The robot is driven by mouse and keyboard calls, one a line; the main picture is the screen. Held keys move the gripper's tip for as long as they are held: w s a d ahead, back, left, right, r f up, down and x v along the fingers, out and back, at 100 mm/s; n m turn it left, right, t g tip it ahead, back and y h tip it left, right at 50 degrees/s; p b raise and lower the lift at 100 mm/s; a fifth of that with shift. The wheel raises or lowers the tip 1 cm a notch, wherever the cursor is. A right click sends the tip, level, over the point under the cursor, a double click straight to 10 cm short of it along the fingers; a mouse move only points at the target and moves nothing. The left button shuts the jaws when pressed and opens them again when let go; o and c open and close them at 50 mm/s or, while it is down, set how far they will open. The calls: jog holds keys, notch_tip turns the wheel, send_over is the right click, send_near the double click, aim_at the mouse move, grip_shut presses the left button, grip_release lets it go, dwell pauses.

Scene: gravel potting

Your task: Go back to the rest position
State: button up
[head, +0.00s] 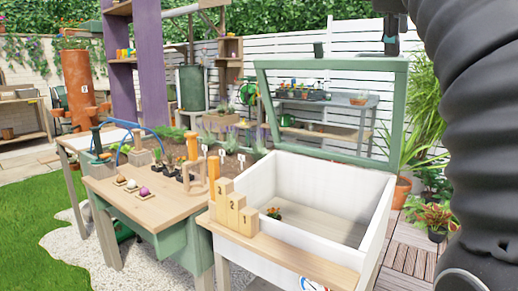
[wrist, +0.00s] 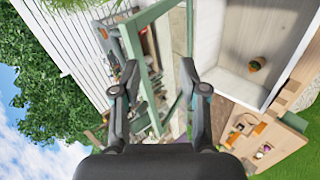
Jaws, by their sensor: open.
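My gripper (wrist: 158,66) is open in the wrist view, with its two dark fingers spread and nothing between them. It hangs in the air and touches nothing that I can see. Beyond the fingers, the green frame (wrist: 147,15) and the white box (wrist: 225,50) show tilted. A small potted plant (wrist: 257,64) sits inside that box. In the head view the same box (head: 325,170) stands at the front right with the small plant (head: 273,213) on its floor. My dark ribbed arm fills the right edge there.
The green frame (head: 330,62) stands upright behind the box. A wooden bench (head: 150,208) holds several small pots and three round items on squares. Stepped wooden blocks (head: 232,208) marked with numbers stand on the box's front ledge. Lawn (head: 40,220) is open at left.

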jog(key=s+a+f+m+g+y, duration=0.1)
jog(key=s+f, duration=0.5)
jog(key=f, duration=1)
jog(key=s+a+f+m+g+y, duration=0.1)
jog(key=s+a+f+m+y, duration=0.2)
jog(key=s+f, duration=0.4)
jog(key=s+a+f+m+g+y, duration=0.1)
jog(key=s+a+f+m, duration=0.3)
jog(key=f, duration=2.2)
jog(key=s+m, duration=0.1)
jog(key=s, duration=0.1)
jog(key=shift+s+m+y, duration=0.35)
jog(key=shift+m+y, duration=0.05)
